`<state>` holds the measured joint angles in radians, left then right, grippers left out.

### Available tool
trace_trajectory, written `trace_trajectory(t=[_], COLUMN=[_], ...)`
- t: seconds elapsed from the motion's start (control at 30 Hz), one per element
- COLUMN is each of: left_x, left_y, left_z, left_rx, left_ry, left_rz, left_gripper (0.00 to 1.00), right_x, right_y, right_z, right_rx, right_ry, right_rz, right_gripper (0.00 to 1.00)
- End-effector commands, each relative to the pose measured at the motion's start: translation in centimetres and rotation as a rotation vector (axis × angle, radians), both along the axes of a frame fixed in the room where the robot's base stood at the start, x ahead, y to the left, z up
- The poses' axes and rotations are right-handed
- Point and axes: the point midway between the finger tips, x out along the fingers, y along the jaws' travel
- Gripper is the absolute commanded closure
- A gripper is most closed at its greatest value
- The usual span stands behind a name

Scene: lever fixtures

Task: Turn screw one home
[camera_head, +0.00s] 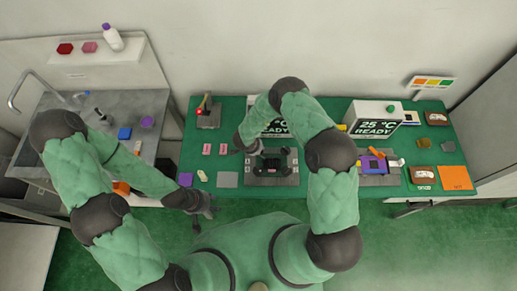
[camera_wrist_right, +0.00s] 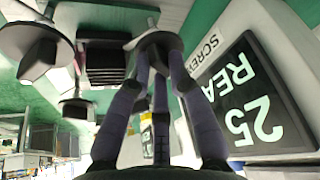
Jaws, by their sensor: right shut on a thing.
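In the wrist view my right gripper (camera_wrist_right: 158,62) is shut on a dark round screw knob (camera_wrist_right: 155,38), its purple-grey fingers closing around the knob's underside. Another dark, cone-shaped knob (camera_wrist_right: 36,52) is at the upper left, apart from the fingers. In the head view the dark screw fixture (camera_head: 272,166) sits on a grey plate at the front of the green table, and my right gripper (camera_head: 250,147) is at its back left, partly hidden by my arm. I cannot tell which knob is screw one. My left gripper (camera_head: 203,215) is empty and open, off the table's front edge.
A second display box (camera_head: 375,118) and a purple-orange fixture (camera_head: 376,165) are to the right. A grey square (camera_head: 227,179) lies left.

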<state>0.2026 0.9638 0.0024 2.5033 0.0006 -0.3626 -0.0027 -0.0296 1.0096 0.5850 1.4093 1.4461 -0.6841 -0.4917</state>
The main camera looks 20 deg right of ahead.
Motion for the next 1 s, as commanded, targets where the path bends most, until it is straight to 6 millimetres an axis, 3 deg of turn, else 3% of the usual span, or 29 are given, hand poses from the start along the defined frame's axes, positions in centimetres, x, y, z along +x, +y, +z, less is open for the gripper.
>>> trace_trajectory(t=[0.7,0.73,0.8,1.0], left_x=[0.0,0.0,0.0,0.01], left_y=[0.0,0.0,0.0,0.0], left_z=[-0.03,-0.03,-0.04,-0.04], left_rx=[0.0,0.0,0.0,0.0], left_ry=[0.0,0.0,0.0,0.0], left_rz=[0.0,0.0,0.0,0.0], left_gripper=[0.6,0.6,0.6,0.6], right_x=[0.16,0.16,0.15,0.08], right_y=[-0.01,-0.01,-0.01,0.02], right_z=[0.09,0.09,0.09,0.04], right_rx=[-0.001,-0.001,-0.001,-0.001], right_ry=[-0.003,-0.003,-0.003,-0.001], right_rz=[-0.071,-0.071,-0.071,-0.069], right_gripper=[1.0,0.72,0.56,0.56])
